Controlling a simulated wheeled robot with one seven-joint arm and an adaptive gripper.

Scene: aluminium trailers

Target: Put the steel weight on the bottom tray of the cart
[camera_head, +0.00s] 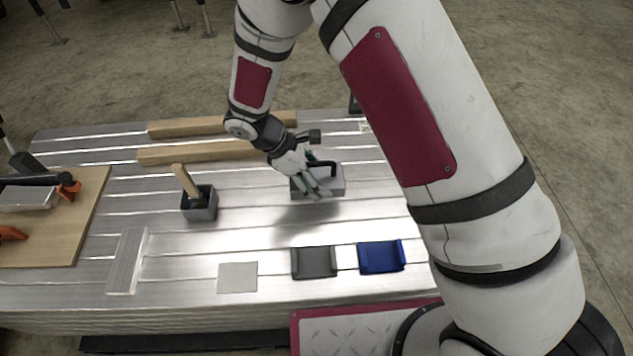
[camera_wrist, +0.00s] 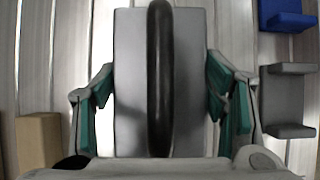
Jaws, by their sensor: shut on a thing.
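The steel weight (camera_head: 335,183) is a grey block with a black arched handle on top. It is over the aluminium deck, right of the middle, and a dark shadow lies below it; I cannot tell how far it is from the deck. My gripper (camera_head: 318,188) is closed around it. In the wrist view the weight (camera_wrist: 132,85) fills the middle, its handle running lengthwise, with the green-padded fingers of my gripper (camera_wrist: 160,105) on its two sides. No cart with a bottom tray can be made out in either view.
The slatted deck (camera_head: 170,262) holds a grey box (camera_head: 200,207) with a wooden handle in it, two wooden bars (camera_head: 205,150), a grey holder (camera_head: 314,263), a blue holder (camera_head: 381,257) and a flat grey plate (camera_head: 238,278). A wooden board (camera_head: 60,245) with tools lies at left.

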